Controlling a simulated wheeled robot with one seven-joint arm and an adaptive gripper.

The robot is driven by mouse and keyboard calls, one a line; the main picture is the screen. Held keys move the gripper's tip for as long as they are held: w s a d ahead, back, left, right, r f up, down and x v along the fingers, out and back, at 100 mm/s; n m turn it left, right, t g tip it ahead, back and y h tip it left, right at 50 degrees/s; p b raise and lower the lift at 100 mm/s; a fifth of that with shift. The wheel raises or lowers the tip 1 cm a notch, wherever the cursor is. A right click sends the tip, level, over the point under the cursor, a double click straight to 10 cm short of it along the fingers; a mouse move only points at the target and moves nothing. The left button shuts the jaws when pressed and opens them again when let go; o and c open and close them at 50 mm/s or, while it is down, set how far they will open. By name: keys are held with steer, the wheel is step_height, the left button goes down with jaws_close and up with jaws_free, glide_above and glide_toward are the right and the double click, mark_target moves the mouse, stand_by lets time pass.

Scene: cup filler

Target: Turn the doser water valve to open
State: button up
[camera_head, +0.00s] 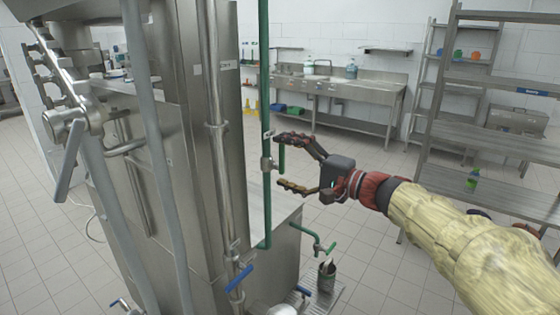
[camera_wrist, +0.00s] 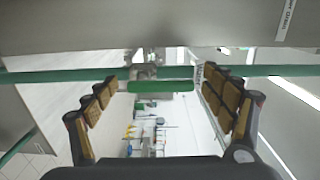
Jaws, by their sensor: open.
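The water valve (camera_head: 267,164) sits on the upright green pipe (camera_head: 264,90) beside the steel machine. Its green handle (camera_head: 282,158) stands alongside the pipe, parallel to it. My gripper (camera_head: 280,162) is open, with one finger above the handle and one below it. In the wrist view the handle (camera_wrist: 163,86) lies between the two fingers, with a gap at each end, and the valve body (camera_wrist: 140,72) shows behind it. A small label reading "Water" (camera_wrist: 198,76) is on the pipe near the right finger. Nothing is held.
The steel machine (camera_head: 180,150) fills the left, with a grey-handled valve (camera_head: 68,160) and a blue-handled valve (camera_head: 239,278). A green tap (camera_head: 325,248) stands below my gripper. A steel shelf (camera_head: 490,150) is on the right and a sink counter (camera_head: 340,85) at the back.

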steer(key=v, duration=1)
steer(key=shift+s+d, duration=0.3)
steer(key=s+d+f+n+g+h, duration=0.1)
steer(key=s+f+g+h, duration=0.25)
steer(key=s+f, duration=0.5)
steer(key=s+d+f+g+h, duration=0.1)
steer(key=s+f+g+h, duration=0.3)
steer(key=f, duration=0.7)
steer(key=s+d+f+n+h+p, duration=0.1)
steer(key=s+d+f+n+h, duration=0.15)
steer(key=s, duration=0.35)
steer(key=s+d+f+n+h+p, duration=0.1)
steer(key=s+d+h, duration=0.2)
steer(key=s, duration=0.3)
steer(key=shift+s+a+r+n+t+h+p, duration=0.1)
steer(key=shift+s+r+n+t+h+p, duration=0.2)
steer(key=shift+s+r+n, duration=0.4)
steer(key=shift+s+r+n+t+h+p, duration=0.1)
steer(key=shift+s+r+n+t+p, duration=0.25)
steer(key=shift+r, duration=0.55)
steer(key=shift+s+a+r+n+t+h+p, duration=0.1)
steer(key=shift+s+r+n+t+h, duration=0.1)
steer(key=shift+s+r+n+t, duration=0.45)
